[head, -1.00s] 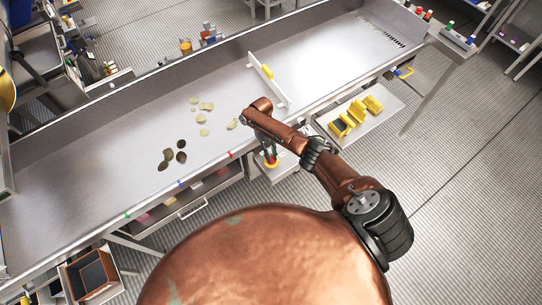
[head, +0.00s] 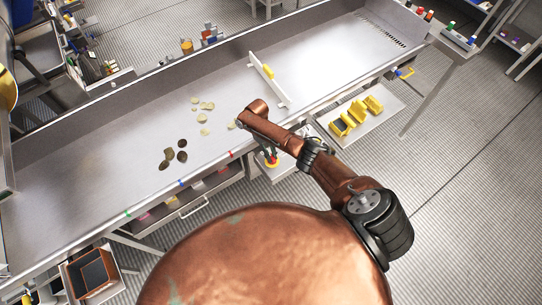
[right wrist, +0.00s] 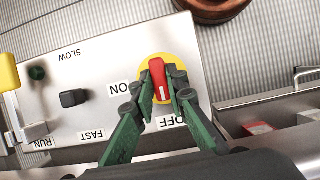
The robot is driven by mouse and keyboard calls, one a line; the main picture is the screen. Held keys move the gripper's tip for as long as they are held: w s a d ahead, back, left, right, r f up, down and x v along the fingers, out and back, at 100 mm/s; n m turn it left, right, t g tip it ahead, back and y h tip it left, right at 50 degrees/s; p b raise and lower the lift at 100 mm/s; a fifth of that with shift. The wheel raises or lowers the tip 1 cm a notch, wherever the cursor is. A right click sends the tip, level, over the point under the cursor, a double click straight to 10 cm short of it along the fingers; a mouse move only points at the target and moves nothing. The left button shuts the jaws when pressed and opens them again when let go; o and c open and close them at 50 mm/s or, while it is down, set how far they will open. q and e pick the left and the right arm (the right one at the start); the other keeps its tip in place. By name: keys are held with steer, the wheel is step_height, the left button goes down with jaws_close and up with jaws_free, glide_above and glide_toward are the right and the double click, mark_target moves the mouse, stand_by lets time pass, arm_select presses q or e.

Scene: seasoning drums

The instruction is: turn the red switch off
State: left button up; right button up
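The red switch (right wrist: 158,78) is a red knob with a white line on a round yellow plate (right wrist: 178,62), on a light panel (right wrist: 75,70). In the right wrist view the ON label (right wrist: 120,88) is left of it and the OFF label (right wrist: 172,122) below it, both upside down. The white line points down, nearer to OFF. My right gripper (right wrist: 160,92) has its dark green fingers on both sides of the knob, tips close against it. In the head view, my right gripper (head: 271,154) is partly hidden by its arm. My left gripper is not in view.
A black knob (right wrist: 73,98) and a dark green button (right wrist: 37,73) share the panel. The long metal trough (head: 100,170) holds chips (head: 206,105) and a white divider (head: 268,80). A tray (head: 375,127) with yellow parts is right of the panel.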

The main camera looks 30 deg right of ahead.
steer(key=o, duration=0.4)
steer(key=shift+o, duration=0.2)
steer(key=v, duration=1.2)
